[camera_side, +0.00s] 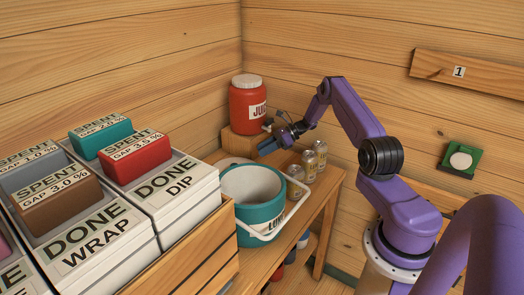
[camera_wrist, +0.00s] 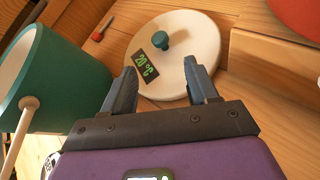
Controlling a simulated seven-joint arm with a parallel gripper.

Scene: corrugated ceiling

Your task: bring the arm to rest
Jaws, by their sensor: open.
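My purple arm reaches in from the right in the side view and bends down to my gripper (camera_side: 268,147), which hangs over the wooden shelf between the red jar and the teal bucket. In the wrist view my gripper (camera_wrist: 160,72) has its two blue-grey fingers apart with nothing held between them. Beyond the fingertips lies a white round lid (camera_wrist: 187,38) with a green knob and a display reading 20 °C. I cannot tell whether a finger touches it.
A teal bucket (camera_side: 248,212) with a white handle stands left of several metal canisters (camera_side: 320,152). A red jar (camera_side: 247,108) stands on a wooden block (camera_side: 240,143) behind. Labelled bins (camera_side: 170,190) fill the left. A green wall panel (camera_side: 462,146) is at right.

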